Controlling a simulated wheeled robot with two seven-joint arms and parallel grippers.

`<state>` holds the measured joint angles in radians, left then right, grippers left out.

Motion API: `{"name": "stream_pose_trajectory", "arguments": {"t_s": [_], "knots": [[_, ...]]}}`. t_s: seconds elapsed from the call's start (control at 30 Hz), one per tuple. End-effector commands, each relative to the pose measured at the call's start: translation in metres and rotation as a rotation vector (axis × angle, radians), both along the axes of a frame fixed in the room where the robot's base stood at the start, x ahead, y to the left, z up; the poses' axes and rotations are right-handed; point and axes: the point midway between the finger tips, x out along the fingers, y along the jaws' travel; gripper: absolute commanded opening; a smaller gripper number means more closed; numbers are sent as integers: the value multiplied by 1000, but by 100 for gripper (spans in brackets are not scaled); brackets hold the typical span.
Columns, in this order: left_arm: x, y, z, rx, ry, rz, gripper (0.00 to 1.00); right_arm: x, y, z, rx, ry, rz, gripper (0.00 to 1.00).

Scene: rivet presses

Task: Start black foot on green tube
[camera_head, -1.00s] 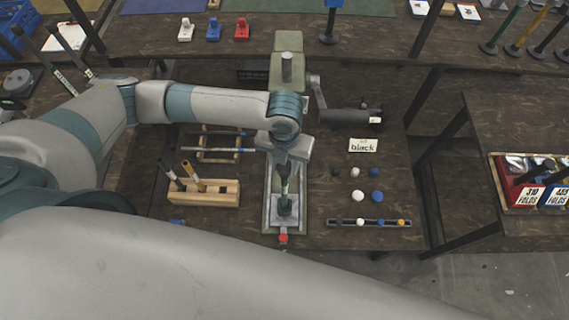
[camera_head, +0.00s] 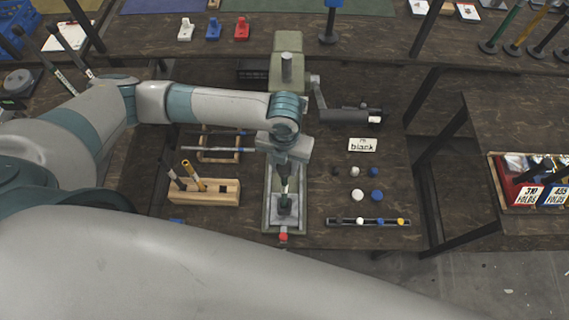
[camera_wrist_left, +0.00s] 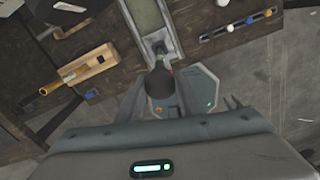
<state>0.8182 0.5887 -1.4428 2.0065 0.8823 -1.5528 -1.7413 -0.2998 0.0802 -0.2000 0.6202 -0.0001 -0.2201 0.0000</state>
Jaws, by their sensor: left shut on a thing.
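My left gripper (camera_head: 285,172) points down over the rivet press bed (camera_head: 268,210) and is shut on the dark green tube (camera_head: 284,188). The tube stands roughly upright, with its lower end at the plate near the front of the bed. In the left wrist view the tube (camera_wrist_left: 159,86) shows nearly end-on between the fingers of the gripper (camera_wrist_left: 161,98). I cannot tell whether a black foot sits under its lower end. A small black foot (camera_head: 335,171) lies on the table right of the press. My right gripper is not in view.
A "black" sign (camera_head: 363,145) stands right of the press, with loose white and blue feet below it. A slotted strip (camera_head: 392,223) holds coloured feet. A wooden block (camera_head: 228,192) with tubes stands left. A red knob (camera_head: 283,237) is at the press front.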

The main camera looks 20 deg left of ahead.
Motion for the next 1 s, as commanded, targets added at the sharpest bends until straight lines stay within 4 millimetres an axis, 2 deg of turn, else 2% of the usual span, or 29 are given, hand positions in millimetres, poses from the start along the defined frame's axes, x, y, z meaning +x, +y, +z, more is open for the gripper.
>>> {"name": "stream_pose_trajectory", "arguments": {"t_s": [0.93, 0.97, 1.0], "knots": [[0, 0, -20, 0, 1, 0, 12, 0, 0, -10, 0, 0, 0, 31], [0, 0, -20, 0, 0, 0, 38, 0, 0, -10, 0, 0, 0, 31], [0, 0, -20, 0, 1, 0, 48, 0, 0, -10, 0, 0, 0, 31]]}}
